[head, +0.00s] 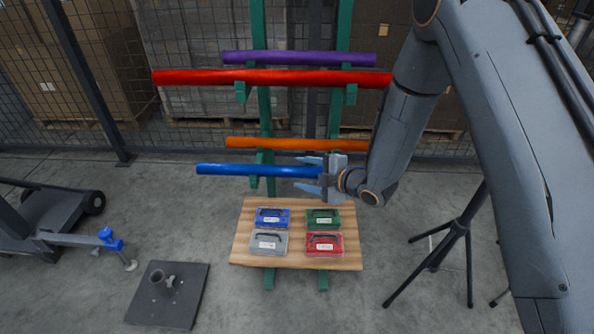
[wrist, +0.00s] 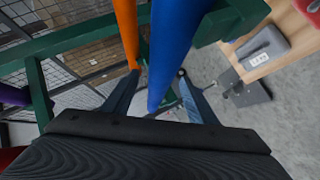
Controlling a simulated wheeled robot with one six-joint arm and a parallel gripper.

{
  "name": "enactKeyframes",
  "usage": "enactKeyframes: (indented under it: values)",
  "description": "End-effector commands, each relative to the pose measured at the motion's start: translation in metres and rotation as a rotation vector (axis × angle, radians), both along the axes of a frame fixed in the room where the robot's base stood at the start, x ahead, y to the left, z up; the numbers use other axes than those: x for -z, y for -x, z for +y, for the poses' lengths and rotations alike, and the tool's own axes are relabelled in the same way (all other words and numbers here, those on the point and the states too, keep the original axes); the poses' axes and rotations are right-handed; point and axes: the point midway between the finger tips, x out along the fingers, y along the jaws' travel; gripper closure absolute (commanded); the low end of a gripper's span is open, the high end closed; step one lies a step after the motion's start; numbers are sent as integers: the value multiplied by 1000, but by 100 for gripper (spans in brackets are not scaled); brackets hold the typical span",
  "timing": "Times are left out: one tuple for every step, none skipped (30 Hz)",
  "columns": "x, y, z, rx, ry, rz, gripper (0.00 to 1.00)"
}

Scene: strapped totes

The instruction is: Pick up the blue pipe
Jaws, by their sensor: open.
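The blue pipe (head: 258,170) lies level on the green rack, below the orange pipe (head: 290,143). My gripper (head: 312,177) is at the right part of the blue pipe, with its fingers pointing left along it. In the wrist view the blue pipe (wrist: 172,50) runs between the two open fingers (wrist: 158,95). I cannot tell whether the fingers touch it. The orange pipe (wrist: 126,30) passes close beside the left finger in that view. The right end of the blue pipe is hidden by my gripper in the head view.
A red pipe (head: 270,77) and a purple pipe (head: 300,58) lie higher on the green rack (head: 265,115). A wooden board (head: 245,245) below holds blue, green, grey and red cases. A tripod (head: 455,235) stands right; a dark base plate (head: 168,295) lies front left.

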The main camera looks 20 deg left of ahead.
Motion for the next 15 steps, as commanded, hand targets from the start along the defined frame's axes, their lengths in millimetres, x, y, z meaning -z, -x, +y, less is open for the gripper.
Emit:
enactKeyframes:
  values:
    - [2, -1, 5, -2, 1, 1, 48]
    - [3, -2, 6, -1, 1, 1, 48]
    - [4, -3, 8, 0, 0, 1, 48]
    - [4, -4, 9, 1, 1, 1, 48]
    - [5, -4, 9, 1, 1, 1, 48]
    - [5, -4, 9, 1, 1, 1, 48]
    - [5, -4, 9, 1, 0, 2, 48]
    - [5, -4, 9, 1, 0, 2, 48]
    - [5, -4, 9, 1, 0, 2, 48]
    - [5, -4, 9, 1, 0, 2, 48]
    - [5, -4, 9, 1, 0, 2, 49]
    - [5, -4, 9, 1, 0, 2, 56]
    - [5, -4, 9, 1, 0, 2, 61]
    - [5, -4, 9, 1, 0, 2, 66]
    - [5, -4, 9, 1, 0, 2, 73]
